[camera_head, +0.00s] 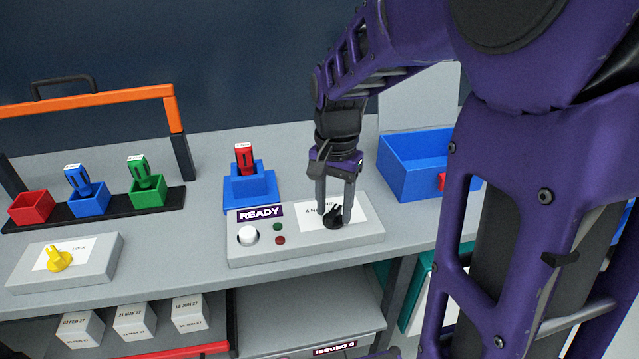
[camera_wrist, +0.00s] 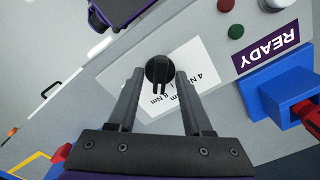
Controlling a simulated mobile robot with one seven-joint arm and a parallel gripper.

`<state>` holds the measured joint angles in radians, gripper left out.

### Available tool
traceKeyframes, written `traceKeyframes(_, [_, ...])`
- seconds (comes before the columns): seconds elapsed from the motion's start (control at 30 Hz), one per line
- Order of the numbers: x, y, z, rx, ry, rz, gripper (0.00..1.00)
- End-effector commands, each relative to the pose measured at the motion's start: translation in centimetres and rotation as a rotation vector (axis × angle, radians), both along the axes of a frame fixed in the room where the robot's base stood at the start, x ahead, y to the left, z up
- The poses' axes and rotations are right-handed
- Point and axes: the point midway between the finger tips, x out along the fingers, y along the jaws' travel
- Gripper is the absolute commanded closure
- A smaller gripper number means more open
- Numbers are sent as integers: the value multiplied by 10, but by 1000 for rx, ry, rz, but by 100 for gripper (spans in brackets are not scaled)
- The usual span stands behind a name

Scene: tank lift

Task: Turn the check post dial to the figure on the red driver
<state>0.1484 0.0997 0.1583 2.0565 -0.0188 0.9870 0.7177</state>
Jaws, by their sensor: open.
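The check post (camera_head: 300,250) is a grey box on the bench with a READY label, a white button and small green and red lamps. Its black dial (camera_head: 334,218) sits on a white card with Nm figures, partly covered by my gripper. My gripper (camera_head: 334,208) points down over the dial, open, with a finger on either side. In the wrist view the dial (camera_wrist: 159,71) lies just beyond and between the open fingertips, apart from both. The red driver (camera_head: 244,157) stands upright in a blue holder (camera_head: 249,187) behind the post; its label is too small to read.
Left stand a red bin (camera_head: 31,207), a blue driver (camera_head: 79,181) and a green driver (camera_head: 146,173) under an orange-barred frame (camera_head: 90,100). A grey box with a yellow knob (camera_head: 58,258) is at the front left. A blue crate (camera_head: 410,180) stands right of the post.

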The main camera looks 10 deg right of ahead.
Motion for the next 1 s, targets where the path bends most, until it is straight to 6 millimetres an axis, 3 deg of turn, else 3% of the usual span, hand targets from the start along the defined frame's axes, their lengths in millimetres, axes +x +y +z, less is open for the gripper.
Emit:
traceKeyframes(0.1, [0, 0, 0, 0, 0, 0, 52])
traceKeyframes(0.37, [0, 0, 0, 0, 0, 0, 99])
traceKeyframes(1.0, [0, 0, 2, -1, -1, 100, 100])
